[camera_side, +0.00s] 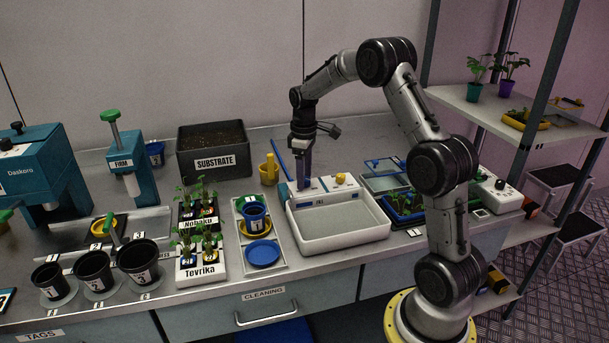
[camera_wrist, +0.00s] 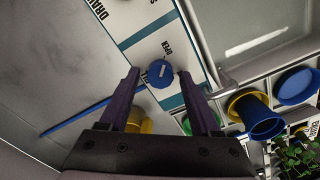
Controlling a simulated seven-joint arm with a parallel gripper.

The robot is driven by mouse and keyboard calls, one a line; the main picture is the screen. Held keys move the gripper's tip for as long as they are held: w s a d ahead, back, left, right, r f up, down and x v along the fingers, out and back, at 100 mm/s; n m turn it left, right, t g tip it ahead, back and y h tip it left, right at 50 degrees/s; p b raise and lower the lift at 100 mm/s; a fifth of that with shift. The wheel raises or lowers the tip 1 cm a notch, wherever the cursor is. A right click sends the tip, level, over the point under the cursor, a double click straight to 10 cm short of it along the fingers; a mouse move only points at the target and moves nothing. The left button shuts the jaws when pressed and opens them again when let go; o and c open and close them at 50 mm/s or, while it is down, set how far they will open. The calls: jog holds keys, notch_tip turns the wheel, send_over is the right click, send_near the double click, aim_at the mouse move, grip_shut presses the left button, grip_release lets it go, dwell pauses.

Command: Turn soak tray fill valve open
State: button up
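The white soak tray (camera_side: 335,243) stands on the bench, with a control panel along its back edge. In the wrist view the blue fill valve knob (camera_wrist: 159,73) sits on a white and teal panel, with a pale mark across its top and the word OPEN printed close by. My gripper (camera_wrist: 159,74) is open, pointing down at the panel, with a fingertip on each side of the knob and small gaps showing. In the side view my gripper (camera_side: 304,184) hides the blue knob. A yellow knob (camera_side: 340,178) is on the panel to the right.
A yellow can (camera_side: 269,171) and a blue rod (camera_side: 280,160) are left of and behind my gripper. A tray with a blue pot (camera_side: 253,214) and a blue dish (camera_side: 262,253) lies left of the soak tray. The substrate bin (camera_side: 214,150) is behind.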

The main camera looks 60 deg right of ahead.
jog(key=shift+o, duration=0.2)
notch_tip(320, 180, up, 14)
jog(key=shift+a+f, duration=0.15)
dwell(0.5)
jog(key=s+a+r+n+t, duration=0.1)
jog(key=s+a+r+t, duration=0.1)
jog(key=s+a+r, duration=0.45)
jog(key=s+a+r+n+t, duration=0.15)
jog(key=a+r, duration=0.25)
jog(key=a, duration=0.5)
jog(key=s+a+f+t, duration=0.25)
jog(key=s+a, duration=0.45)
jog(key=s, duration=0.5)
jog(key=s+a+f+m, duration=0.1)
jog(key=s+f+m, duration=0.3)
jog(key=f, duration=0.4)
jog(key=shift+s+a+f, duration=0.15)
jog(key=shift+a+f, duration=0.05)
jog(key=shift+f, duration=0.05)
